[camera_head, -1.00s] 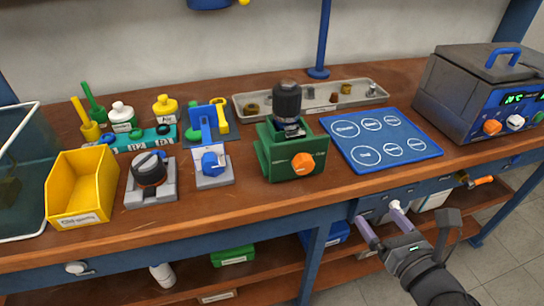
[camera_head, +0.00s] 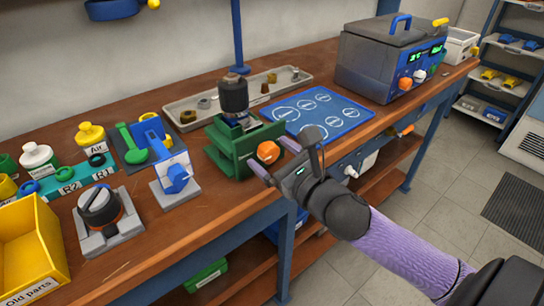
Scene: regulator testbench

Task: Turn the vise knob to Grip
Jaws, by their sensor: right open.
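The green vise (camera_head: 226,146) stands on the wooden bench with a dark cylindrical regulator body (camera_head: 234,93) upright in its jaws. Its orange knob (camera_head: 268,152) is on the front face, and any lettering near it is too small or hidden to read. My right gripper (camera_head: 272,158) is open, its two pale purple fingers pointing at the vise front. One fingertip is close beside the orange knob and the other is lower left of it. I cannot tell whether they touch it. My left gripper is not in view.
A blue mat with circles (camera_head: 349,120) and a grey machine (camera_head: 380,70) are to the right. A blue-knobbed fixture (camera_head: 173,181), a black-knobbed fixture (camera_head: 108,231) and a yellow bin (camera_head: 25,262) are to the left. A parts tray (camera_head: 210,117) lies behind the vise.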

